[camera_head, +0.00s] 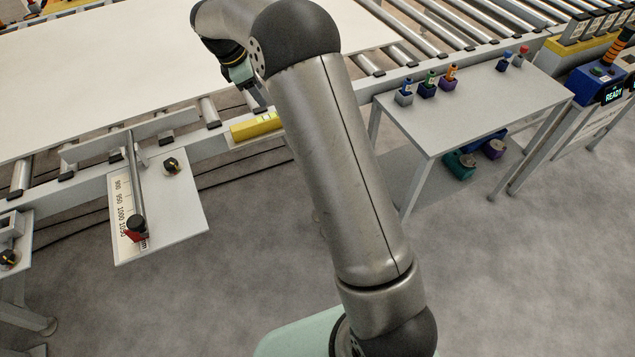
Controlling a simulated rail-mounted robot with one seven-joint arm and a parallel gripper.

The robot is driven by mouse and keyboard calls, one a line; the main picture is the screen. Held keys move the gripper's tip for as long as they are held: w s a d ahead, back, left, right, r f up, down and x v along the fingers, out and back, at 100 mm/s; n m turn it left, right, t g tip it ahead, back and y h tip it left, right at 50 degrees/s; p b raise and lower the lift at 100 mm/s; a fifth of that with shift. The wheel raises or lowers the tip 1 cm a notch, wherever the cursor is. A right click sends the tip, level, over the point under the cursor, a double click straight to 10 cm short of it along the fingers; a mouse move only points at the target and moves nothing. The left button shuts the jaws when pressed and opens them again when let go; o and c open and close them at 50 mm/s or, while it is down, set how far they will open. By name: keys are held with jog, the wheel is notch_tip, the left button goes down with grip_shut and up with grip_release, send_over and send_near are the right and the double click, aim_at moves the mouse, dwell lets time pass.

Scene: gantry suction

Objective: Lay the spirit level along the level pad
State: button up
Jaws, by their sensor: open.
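The spirit level (256,126) is a yellow bar with a pale vial area, lying along the near edge of the conveyor frame beside my arm. Its right end is close to my arm link, which may hide part of it. My gripper (259,97) is at the conveyor edge, just above and behind the yellow bar in the picture, apart from it as far as I can tell. It is open, and no object shows in it. My arm partly hides it. I cannot pick out the level pad for certain.
A large white sheet (110,70) covers the rollers at the back left. A scale plate (180,215) with a stop bar and knob juts out at the left. A grey table (470,105) with several small coloured bottles stands at the right. The grey floor between is clear.

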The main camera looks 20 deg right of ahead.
jog(key=s+d+r+m+y, duration=0.1)
jog(key=s+d+r+m, duration=0.3)
jog(key=s, duration=0.7)
jog(key=s+a+r+m+y, duration=0.15)
jog(key=s+m, duration=0.35)
jog(key=s, duration=0.6)
jog(key=s+f+m+y, duration=0.1)
jog(key=s+f+m, duration=0.3)
jog(key=s, duration=1.3)
jog(key=m, duration=0.3)
jog(key=shift+s+d+m+y, duration=0.3)
jog(key=shift+d+m+y, duration=0.05)
jog(key=shift+d+m, duration=0.05)
